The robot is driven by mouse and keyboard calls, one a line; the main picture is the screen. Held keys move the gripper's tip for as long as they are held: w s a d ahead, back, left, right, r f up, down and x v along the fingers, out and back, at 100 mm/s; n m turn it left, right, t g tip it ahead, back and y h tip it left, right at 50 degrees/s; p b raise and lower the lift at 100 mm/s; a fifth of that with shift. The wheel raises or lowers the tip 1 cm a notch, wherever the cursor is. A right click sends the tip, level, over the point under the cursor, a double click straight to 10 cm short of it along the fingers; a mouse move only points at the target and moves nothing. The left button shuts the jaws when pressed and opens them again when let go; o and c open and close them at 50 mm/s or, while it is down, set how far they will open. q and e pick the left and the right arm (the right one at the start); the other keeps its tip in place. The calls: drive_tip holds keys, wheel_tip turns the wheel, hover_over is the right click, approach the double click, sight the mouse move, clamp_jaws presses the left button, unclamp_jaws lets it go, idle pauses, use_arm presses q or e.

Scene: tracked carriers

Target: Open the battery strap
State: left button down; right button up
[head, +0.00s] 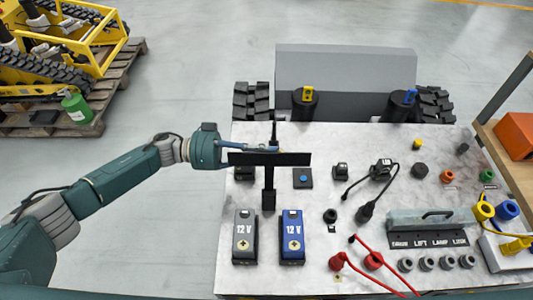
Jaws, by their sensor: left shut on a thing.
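The battery strap looks like a black T shape, with a wide flat bar (297,159) and a narrower black piece hanging down below it. My left gripper (270,148) is at the bar's upper edge, near its middle, and is shut on the strap. The fingertips are small here and partly hard to make out. Below the strap, a grey 12 V battery (244,240) and a blue 12 V battery (292,240) stand side by side on the pale worktop (325,185). The strap's lower end shows just above the gap between them. My right gripper is out of view.
Red cables (373,261) lie at the front. A grey block (345,70) stands behind.

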use_arm(q)
drive_tip(key=shift+w, duration=0.15)
drive_tip(key=c, duration=1.9)
unclamp_jaws()
drive_tip(key=shift+a, duration=0.15)
drive_tip(key=a, duration=1.1)
drive_tip(key=shift+a, duration=0.4)
drive_tip(key=shift+w, duration=0.1)
